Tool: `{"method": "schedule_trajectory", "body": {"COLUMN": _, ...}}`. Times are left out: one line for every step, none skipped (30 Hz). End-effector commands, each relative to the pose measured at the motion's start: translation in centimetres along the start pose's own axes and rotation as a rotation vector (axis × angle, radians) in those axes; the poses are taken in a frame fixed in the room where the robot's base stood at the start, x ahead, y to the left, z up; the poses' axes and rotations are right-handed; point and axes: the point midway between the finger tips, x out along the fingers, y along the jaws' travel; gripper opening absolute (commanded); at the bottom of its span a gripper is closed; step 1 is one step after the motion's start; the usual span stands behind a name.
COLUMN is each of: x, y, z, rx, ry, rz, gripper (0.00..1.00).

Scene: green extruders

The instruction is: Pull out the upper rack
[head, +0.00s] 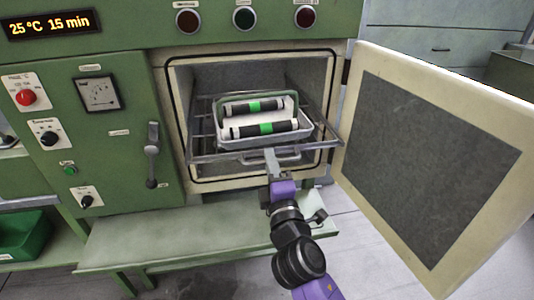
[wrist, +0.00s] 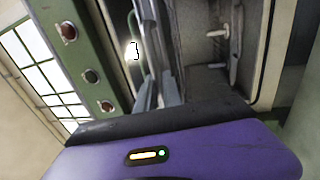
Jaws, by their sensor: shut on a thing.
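The upper rack (head: 206,157) is a metal wire rack in the open oven chamber, with its front edge out past the opening. A light metal tray (head: 235,143) sits on it and holds two dark cylinders (head: 266,129) with green middle bands. My gripper (head: 271,158) is at the middle of the rack's front edge and is shut on it. In the wrist view my gripper (wrist: 150,97) reaches toward pale metal bars; the exact contact is hard to make out.
The oven door (head: 430,150) stands wide open at the right. A green control panel (head: 95,130) with a lever (head: 152,155) is at the left. A low green bench (head: 185,235) runs below the oven. The floor at the lower right is partly clear.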

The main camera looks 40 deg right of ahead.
Motion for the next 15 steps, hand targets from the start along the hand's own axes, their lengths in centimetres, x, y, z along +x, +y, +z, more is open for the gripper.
{"method": "schedule_trajectory", "body": {"x": -0.9, "y": -0.2, "z": -0.1, "rx": 0.001, "ry": 0.003, "rz": -0.003, "gripper": 0.0}}
{"method": "schedule_trajectory", "body": {"x": -1.2, "y": -0.1, "z": -0.1, "rx": 0.001, "ry": 0.003, "rz": -0.003, "gripper": 0.0}}
{"method": "schedule_trajectory", "body": {"x": -1.6, "y": 0.1, "z": -0.1, "rx": 0.001, "ry": 0.002, "rz": -0.003, "gripper": 0.0}}
{"method": "schedule_trajectory", "body": {"x": -1.9, "y": 0.1, "z": -0.1, "rx": 0.0, "ry": 0.002, "rz": -0.003, "gripper": 0.0}}
{"method": "schedule_trajectory", "body": {"x": -2.2, "y": 0.2, "z": -0.1, "rx": 0.0, "ry": 0.002, "rz": -0.003, "gripper": 0.0}}
{"method": "schedule_trajectory", "body": {"x": -2.5, "y": 0.2, "z": -0.1, "rx": 0.0, "ry": 0.002, "rz": -0.002, "gripper": 0.0}}
{"method": "schedule_trajectory", "body": {"x": -2.6, "y": 0.3, "z": -0.1, "rx": 0.0, "ry": 0.002, "rz": -0.002, "gripper": 0.0}}
{"method": "schedule_trajectory", "body": {"x": -2.8, "y": 0.3, "z": -0.1, "rx": 0.0, "ry": 0.002, "rz": -0.002, "gripper": 0.0}}
{"method": "schedule_trajectory", "body": {"x": -2.9, "y": 0.4, "z": -0.1, "rx": 0.0, "ry": 0.002, "rz": -0.002, "gripper": 0.0}}
{"method": "schedule_trajectory", "body": {"x": -3.0, "y": 0.4, "z": -0.1, "rx": 0.0, "ry": 0.002, "rz": -0.002, "gripper": 0.0}}
{"method": "schedule_trajectory", "body": {"x": -3.1, "y": 0.4, "z": -0.1, "rx": 0.0, "ry": 0.002, "rz": -0.002, "gripper": 0.0}}
{"method": "schedule_trajectory", "body": {"x": -3.1, "y": 0.5, "z": -0.1, "rx": 0.0, "ry": 0.002, "rz": -0.002, "gripper": 0.0}}
{"method": "schedule_trajectory", "body": {"x": -3.1, "y": 0.5, "z": -0.1, "rx": 0.0, "ry": 0.002, "rz": -0.002, "gripper": 0.0}}
{"method": "schedule_trajectory", "body": {"x": -3.2, "y": 0.5, "z": -0.1, "rx": 0.0, "ry": 0.001, "rz": -0.002, "gripper": 0.0}}
{"method": "schedule_trajectory", "body": {"x": -3.2, "y": 0.5, "z": -0.1, "rx": 0.0, "ry": 0.001, "rz": -0.002, "gripper": 0.0}}
